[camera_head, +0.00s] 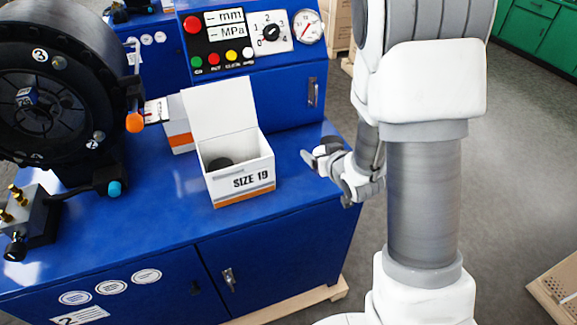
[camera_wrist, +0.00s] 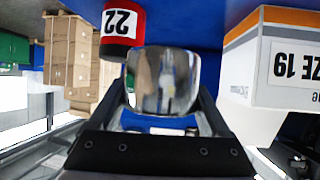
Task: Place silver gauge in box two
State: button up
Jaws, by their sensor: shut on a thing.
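My gripper (camera_wrist: 165,100) is shut on a shiny silver cylinder, the silver gauge (camera_wrist: 163,78), which fills the space between the fingers in the wrist view. In the head view my gripper (camera_head: 326,158) is just right of an open white box (camera_head: 239,183) marked SIZE 19, above the bench's right edge. The same box (camera_wrist: 275,65) shows upside down at right in the wrist view, apart from the gauge. A dark round thing (camera_head: 220,163) lies inside it. No mark reading two shows on this box.
A red and black piece marked 22 (camera_wrist: 122,25) is close beside the gauge in the wrist view. The blue bench (camera_head: 130,235) carries a second orange-striped box (camera_head: 178,128), a control panel (camera_head: 250,40) and a large black crimper head (camera_head: 55,90). Bench front is clear.

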send_over(297, 172)
notch_tip(297, 172, down, 4)
jog(key=shift+f, duration=2)
jog(key=shift+f, duration=0.2)
jog(key=o, duration=1.4)
jog(key=shift+r, duration=0.1)
